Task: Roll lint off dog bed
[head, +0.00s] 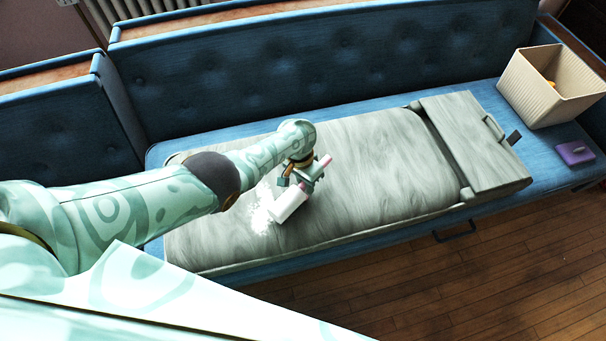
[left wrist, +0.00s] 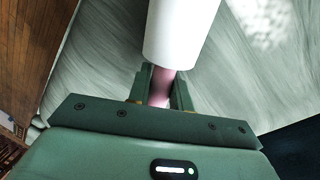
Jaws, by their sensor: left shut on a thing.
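The dog bed (head: 375,170) is a long grey-green, wood-patterned pad lying on the blue bench. A patch of white lint (head: 262,212) lies on its left part and also shows at the upper right of the left wrist view (left wrist: 262,22). My left gripper (head: 305,178) is shut on the pink handle of the lint roller (head: 290,203). The white roller head points down and left, at the right edge of the lint. In the left wrist view the white roller (left wrist: 178,32) extends away from the fingers. Whether it touches the bed is unclear. My right gripper is not in view.
A grey panel with a handle (head: 478,145) covers the bed's right end. The tufted blue backrest (head: 330,65) rises behind.

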